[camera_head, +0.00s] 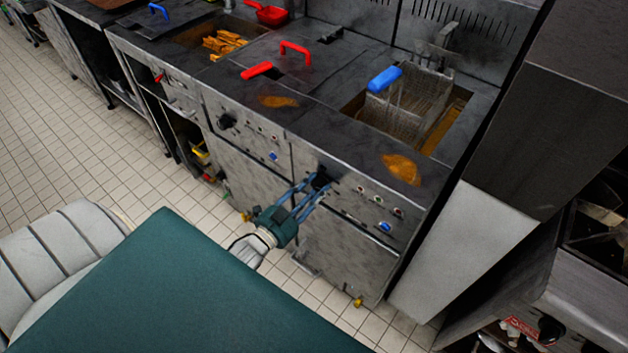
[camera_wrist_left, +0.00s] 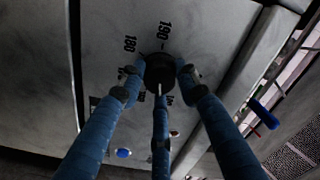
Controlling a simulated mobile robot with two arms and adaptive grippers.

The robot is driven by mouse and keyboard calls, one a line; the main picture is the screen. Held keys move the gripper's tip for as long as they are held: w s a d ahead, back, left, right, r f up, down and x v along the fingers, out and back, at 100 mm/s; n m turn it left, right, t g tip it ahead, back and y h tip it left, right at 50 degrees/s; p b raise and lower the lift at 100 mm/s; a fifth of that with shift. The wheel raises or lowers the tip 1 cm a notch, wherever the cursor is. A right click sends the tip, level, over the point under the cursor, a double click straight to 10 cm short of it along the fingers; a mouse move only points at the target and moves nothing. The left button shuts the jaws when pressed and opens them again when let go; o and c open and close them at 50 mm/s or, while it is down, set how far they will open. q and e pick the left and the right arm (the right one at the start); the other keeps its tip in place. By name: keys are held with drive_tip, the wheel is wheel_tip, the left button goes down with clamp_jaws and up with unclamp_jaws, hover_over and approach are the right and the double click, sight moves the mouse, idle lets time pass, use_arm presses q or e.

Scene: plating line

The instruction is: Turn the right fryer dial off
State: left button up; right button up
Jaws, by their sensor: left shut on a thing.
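The right fryer (camera_head: 340,236) stands at the right end of the line, with its front panel facing me. Its dial is a black round knob (camera_head: 321,178) at the upper left of that panel. In the wrist view the knob (camera_wrist_left: 159,74) sits between my blue fingers, with the printed numbers 180 and 190 above it. My left gripper (camera_head: 312,187) is shut on the knob, its fingers around it. The fingers and the knob hide part of the scale, and I cannot read the exact setting. My right gripper is in neither view.
The left fryer's dial (camera_head: 226,121) is on the panel to the left. A wire basket with a blue handle (camera_head: 384,79) sits over the right fryer. A lid with red handles (camera_head: 295,50) lies further left. Tiled floor (camera_head: 90,150) is open at the left.

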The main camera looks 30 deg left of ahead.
use_arm(q)
drive_tip(key=n, duration=0.3)
drive_tip(key=shift+d+n, duration=0.15)
drive_tip(key=shift+n, duration=0.15)
drive_tip(key=n, duration=0.4)
drive_tip(key=shift+r+n+p, duration=0.1)
drive_tip(key=shift+n+p, duration=0.2)
drive_tip(key=shift+p, duration=0.05)
drive_tip(key=n, duration=0.4)
drive_tip(key=shift+w+r+n, duration=0.1)
drive_tip(key=shift+n, duration=0.3)
drive_tip(key=shift+a+r+n, duration=0.1)
drive_tip(key=shift+a+n, duration=0.1)
drive_tip(key=shift+n, duration=0.6)
drive_tip(key=o, duration=1.1)
drive_tip(key=shift+a, duration=0.1)
drive_tip(key=shift+o, duration=0.2)
